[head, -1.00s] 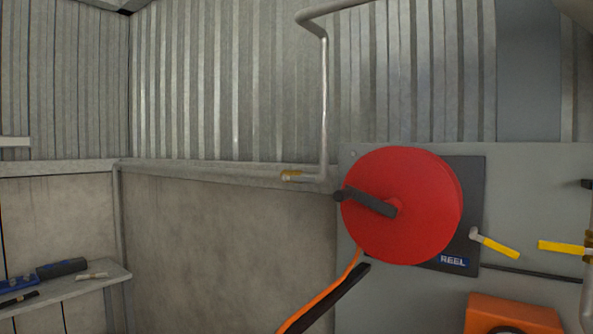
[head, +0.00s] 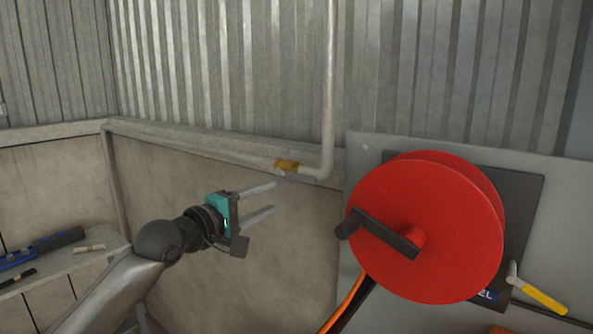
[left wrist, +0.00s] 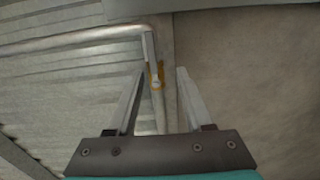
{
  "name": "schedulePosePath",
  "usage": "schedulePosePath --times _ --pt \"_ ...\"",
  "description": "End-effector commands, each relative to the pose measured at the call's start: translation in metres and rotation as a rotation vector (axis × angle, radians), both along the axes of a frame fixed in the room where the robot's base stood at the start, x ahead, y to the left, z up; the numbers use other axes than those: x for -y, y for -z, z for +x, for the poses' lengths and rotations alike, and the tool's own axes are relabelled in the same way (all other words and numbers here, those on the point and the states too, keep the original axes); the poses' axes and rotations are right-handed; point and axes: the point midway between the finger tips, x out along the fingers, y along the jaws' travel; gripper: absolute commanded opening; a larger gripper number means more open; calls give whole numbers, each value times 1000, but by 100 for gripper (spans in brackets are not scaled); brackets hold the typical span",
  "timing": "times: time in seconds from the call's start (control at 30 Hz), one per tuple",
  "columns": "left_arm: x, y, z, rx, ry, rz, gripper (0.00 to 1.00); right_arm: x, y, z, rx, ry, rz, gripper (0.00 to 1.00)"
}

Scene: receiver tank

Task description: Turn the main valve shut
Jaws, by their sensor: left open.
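My left gripper (head: 274,197) is open and empty, its two fingers pointing right in the head view. It is in front of the wall, a little below and left of a small yellow tag or fitting (head: 287,165) on the grey pipe. In the left wrist view my open fingers (left wrist: 161,72) appear on either side of a yellow fitting (left wrist: 158,76) with a short grey lever, apart from it. A yellow-handled lever valve (head: 540,297) is at the lower right beside the reel. No label shows which one is the main valve. My right gripper is not in view.
A large red hose reel (head: 450,220) with a dark crank sticks out from a grey panel (head: 375,150) on the right. A shelf (head: 95,262) with tools is at the left. The wall between is bare.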

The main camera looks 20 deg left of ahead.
Motion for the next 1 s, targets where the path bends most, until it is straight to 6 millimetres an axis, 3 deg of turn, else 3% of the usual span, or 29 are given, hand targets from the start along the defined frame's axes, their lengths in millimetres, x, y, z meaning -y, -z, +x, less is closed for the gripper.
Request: schedulePosePath --times 0.07,0.27,1.0 --pt "5 -13 -3 7 14 -19 51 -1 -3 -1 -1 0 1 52" --pt "9 -15 10 7 16 -27 51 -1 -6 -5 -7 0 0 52" --pt "44 -14 105 8 15 -23 51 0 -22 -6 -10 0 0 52"
